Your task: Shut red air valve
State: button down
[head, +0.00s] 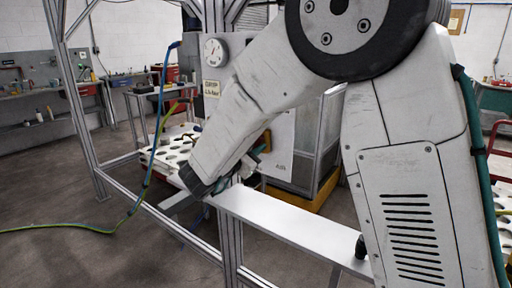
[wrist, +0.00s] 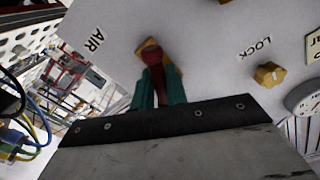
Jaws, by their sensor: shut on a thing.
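The red air valve handle (wrist: 154,62) shows in the wrist view, on an orange-brown base fixed to a pale panel (wrist: 205,45) marked AIR. My gripper (wrist: 158,82) has its two teal fingers on either side of the red handle and is shut on it. The fingers hide part of the handle and its base. In the head view only a little teal of my gripper (head: 252,160) shows beyond my arm, and the valve is hidden there.
A brass knob (wrist: 269,74) marked LOCK sits on the same panel, to the right. A round gauge (head: 214,52) is mounted on the metal frame (head: 230,240). A blue and yellow hose (head: 150,170) hangs at the left. A flat silver beam (head: 285,220) runs below my arm.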

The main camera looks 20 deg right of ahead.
jog(key=c, duration=1.1)
grip_release()
jog(key=shift+c, duration=0.2)
jog(key=v, duration=0.7)
jog(key=shift+s+a, duration=0.25)
jog(key=shift+a, duration=0.05)
